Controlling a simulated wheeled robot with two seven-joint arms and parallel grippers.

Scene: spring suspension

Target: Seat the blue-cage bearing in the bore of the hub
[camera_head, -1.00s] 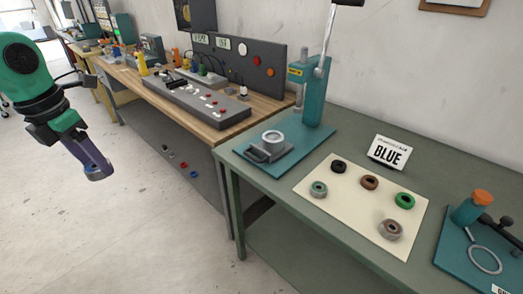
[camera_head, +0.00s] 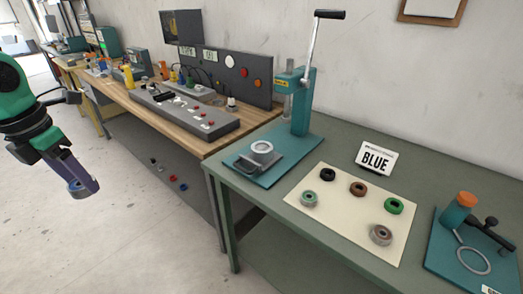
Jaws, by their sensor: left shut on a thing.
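My left gripper (camera_head: 84,186) is at the left, over the open floor and away from the green bench. It is shut on the blue-cage bearing (camera_head: 78,185), a grey ring with blue showing at the fingertips, partly hidden by the fingers. The hub (camera_head: 262,149) is a light grey ring-shaped part with an open bore. It sits in a grey fixture on the base of the teal press (camera_head: 300,105), whose lever points up. My right gripper is not in view.
Several other bearings, such as the green one (camera_head: 393,206), lie on a cream mat (camera_head: 340,232). A "BLUE" sign (camera_head: 376,159) stands behind them. A teal plate (camera_head: 455,260) with a tool is at the right. A wooden bench (camera_head: 190,138) with a control panel stands behind.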

